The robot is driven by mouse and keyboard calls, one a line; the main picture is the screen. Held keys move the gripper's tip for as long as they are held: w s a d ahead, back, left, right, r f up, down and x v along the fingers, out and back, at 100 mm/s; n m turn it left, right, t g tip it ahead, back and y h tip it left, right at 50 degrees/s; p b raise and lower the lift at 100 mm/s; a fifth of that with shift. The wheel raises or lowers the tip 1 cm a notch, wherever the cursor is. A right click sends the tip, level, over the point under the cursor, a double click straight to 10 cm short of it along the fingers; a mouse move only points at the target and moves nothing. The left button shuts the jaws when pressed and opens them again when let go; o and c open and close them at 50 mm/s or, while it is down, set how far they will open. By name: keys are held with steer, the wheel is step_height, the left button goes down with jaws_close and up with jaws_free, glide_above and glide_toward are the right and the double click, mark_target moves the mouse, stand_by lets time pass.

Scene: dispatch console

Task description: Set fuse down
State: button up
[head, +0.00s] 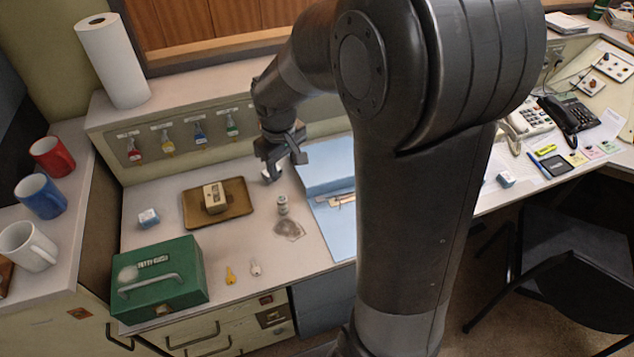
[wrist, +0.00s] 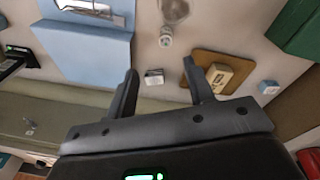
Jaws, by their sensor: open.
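My gripper (head: 283,164) is open, low over the counter between the brown tray and the blue folder. A small white-and-grey block (wrist: 154,77) shows between its two fingers (wrist: 160,68) in the wrist view, and neither finger appears closed on it. In the head view this block (head: 267,175) is partly hidden by the gripper. A small pale cylinder with grey ends (head: 282,205) stands nearer the front; it also shows in the wrist view (wrist: 165,38). I cannot tell for sure which of the two is the fuse.
The brown tray (head: 240,211) holds a beige block (head: 214,197). The blue folder (head: 322,222) is at right. Tagged keys (head: 168,144) hang behind.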

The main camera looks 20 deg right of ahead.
steer(key=s+d+r+m+t, duration=0.1)
steer(key=s+r+m+t, duration=0.1)
steer(key=s+r, duration=0.5)
steer(key=s+d+r+m+t, duration=0.1)
steer(key=s+r, duration=0.5)
steer(key=s, duration=0.7)
steer(key=shift+s+r+m+t, duration=0.2)
steer(key=shift+r+m+t, duration=0.15)
steer(key=shift+m+t, duration=0.5)
